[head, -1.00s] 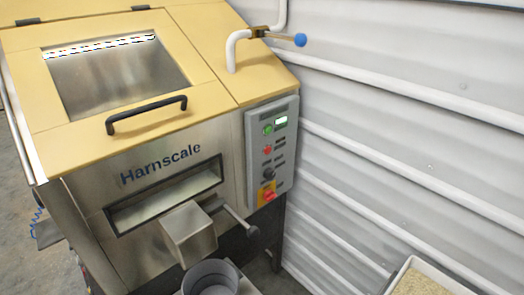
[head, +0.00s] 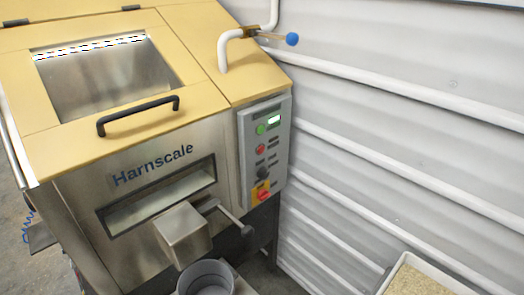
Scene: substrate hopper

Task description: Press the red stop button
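The grey control panel (head: 265,150) is fixed on the right part of the hopper's front, beside the wall. On it are a green button (head: 261,129), a red button (head: 260,149) below it, a dark knob (head: 263,173), and a red switch on a yellow plate (head: 262,192) at the bottom. A lit display (head: 274,119) sits at the panel's top. The red button is the likely stop button; its label is too small to read. Neither of my grippers is in view.
The hopper has a tan lid with a black handle (head: 138,115). A metal chute (head: 183,235) and a dark-knobbed lever (head: 246,230) stick out below the panel's left. A grey bucket (head: 207,278) stands below. A pale tray of grain (head: 384,281) is at lower right.

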